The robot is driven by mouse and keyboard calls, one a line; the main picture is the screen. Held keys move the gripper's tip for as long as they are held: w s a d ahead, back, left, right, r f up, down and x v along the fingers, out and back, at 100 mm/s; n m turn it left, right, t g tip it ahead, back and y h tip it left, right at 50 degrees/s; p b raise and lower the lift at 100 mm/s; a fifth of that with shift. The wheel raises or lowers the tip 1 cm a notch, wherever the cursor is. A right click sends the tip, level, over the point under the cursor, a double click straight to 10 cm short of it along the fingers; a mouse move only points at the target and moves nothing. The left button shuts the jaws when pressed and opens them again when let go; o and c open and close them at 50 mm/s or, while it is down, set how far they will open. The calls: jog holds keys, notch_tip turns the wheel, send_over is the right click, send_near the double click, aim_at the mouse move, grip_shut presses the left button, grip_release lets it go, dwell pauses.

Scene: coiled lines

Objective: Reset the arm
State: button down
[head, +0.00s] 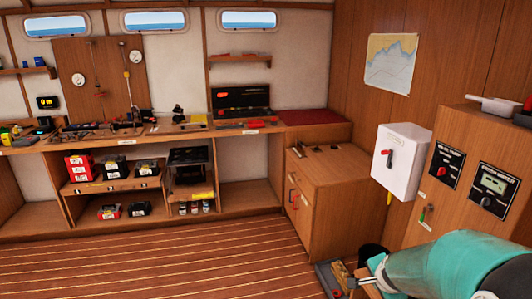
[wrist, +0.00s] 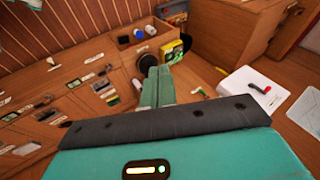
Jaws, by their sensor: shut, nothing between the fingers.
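My gripper (wrist: 160,72) shows in the wrist view as two teal fingers pressed together, with nothing between them. The fingers point toward a wooden surface with panels and small labels. My teal arm (head: 455,265) fills the bottom right corner of the head view. It reaches leftward, low in front of the wooden panel cabinet.
A white switch box (head: 401,160) with a red handle hangs on the right wall. A wooden cabinet (head: 325,190) stands left of it. A long workbench (head: 130,139) with tools runs along the back wall. The plank floor (head: 150,265) in the middle is clear.

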jog(key=s+a+r+n+y, duration=0.2)
jog(key=s+a+r+n, duration=0.45)
jog(key=a+r, duration=0.35)
jog(key=s+a+r+n, duration=0.2)
jog(key=s+a+n, duration=0.1)
jog(key=s, duration=0.3)
jog(key=s+a+r+n, duration=0.2)
jog(key=s+a+n, duration=0.2)
jog(key=s+n, duration=0.2)
jog(key=shift+s+a+r+g, duration=0.15)
jog(key=shift+a+r+g, duration=0.1)
jog(key=shift+r+g, duration=0.15)
jog(key=shift+d, duration=0.15)
